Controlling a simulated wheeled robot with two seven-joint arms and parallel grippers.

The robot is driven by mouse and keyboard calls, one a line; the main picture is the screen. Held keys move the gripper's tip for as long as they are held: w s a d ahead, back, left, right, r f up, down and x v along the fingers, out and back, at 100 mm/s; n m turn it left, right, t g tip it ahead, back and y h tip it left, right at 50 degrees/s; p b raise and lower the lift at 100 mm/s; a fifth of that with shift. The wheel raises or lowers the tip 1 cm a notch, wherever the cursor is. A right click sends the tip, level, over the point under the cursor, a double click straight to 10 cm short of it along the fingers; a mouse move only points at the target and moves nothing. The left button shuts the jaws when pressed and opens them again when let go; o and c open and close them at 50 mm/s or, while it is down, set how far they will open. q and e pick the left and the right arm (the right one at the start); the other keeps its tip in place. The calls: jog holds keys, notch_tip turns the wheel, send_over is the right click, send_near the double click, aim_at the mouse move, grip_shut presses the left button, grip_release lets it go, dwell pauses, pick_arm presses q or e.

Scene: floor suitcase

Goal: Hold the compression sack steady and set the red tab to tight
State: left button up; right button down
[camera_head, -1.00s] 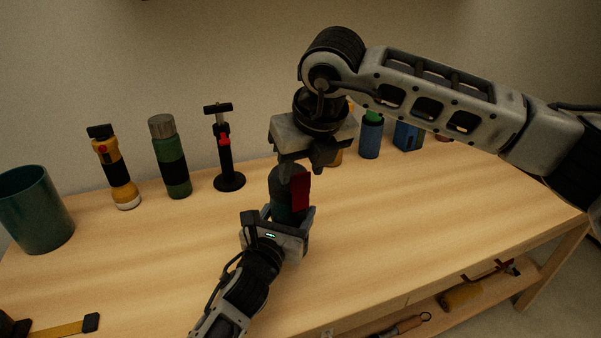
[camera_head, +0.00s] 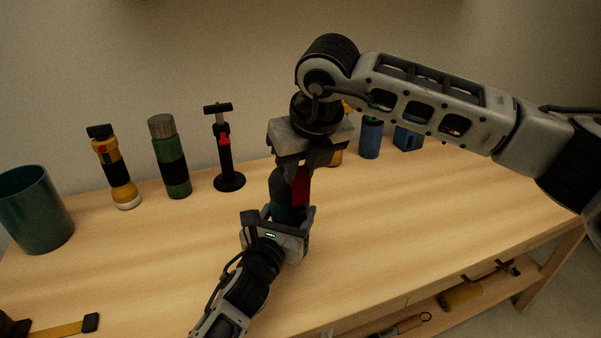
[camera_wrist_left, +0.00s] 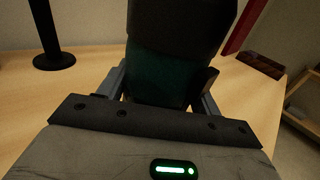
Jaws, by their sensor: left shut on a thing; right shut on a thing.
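The compression sack (camera_head: 287,212) stands upright on the table, a dark teal cylinder with a black upper part. It also shows in the left wrist view (camera_wrist_left: 165,78). A red tab (camera_head: 301,187) hangs down its right side, its top edge partly behind a right finger; the left wrist view shows part of it (camera_wrist_left: 243,26). My left gripper (camera_head: 290,224) is shut around the sack's lower body. My right gripper (camera_head: 297,163) points down and is shut on the top of the sack, just above the tab. Its fingers hide most of the top.
Behind stand a yellow flashlight (camera_head: 117,172), a green bottle (camera_head: 171,160) and a black stand with a red part (camera_head: 227,155). A teal cup (camera_head: 35,212) is at left. Blue containers (camera_head: 370,138) stand behind my right arm. The table's right front is clear.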

aim_at(300, 166)
pick_arm(q)
jog(key=shift+f, duration=0.2)
pick_arm(e)
jog(key=shift+r, duration=1.9)
pick_arm(q)
jog(key=shift+a, duration=0.1)
pick_arm(e)
jog(key=c, duration=1.2)
grip_release()
jog(key=shift+c, duration=0.2)
jog(key=v, duration=1.2)
jog(key=shift+s, duration=0.15)
pick_arm(q)
jog(key=o, duration=1.3)
jog(key=shift+r, duration=0.1)
jog(key=shift+c, duration=0.2)
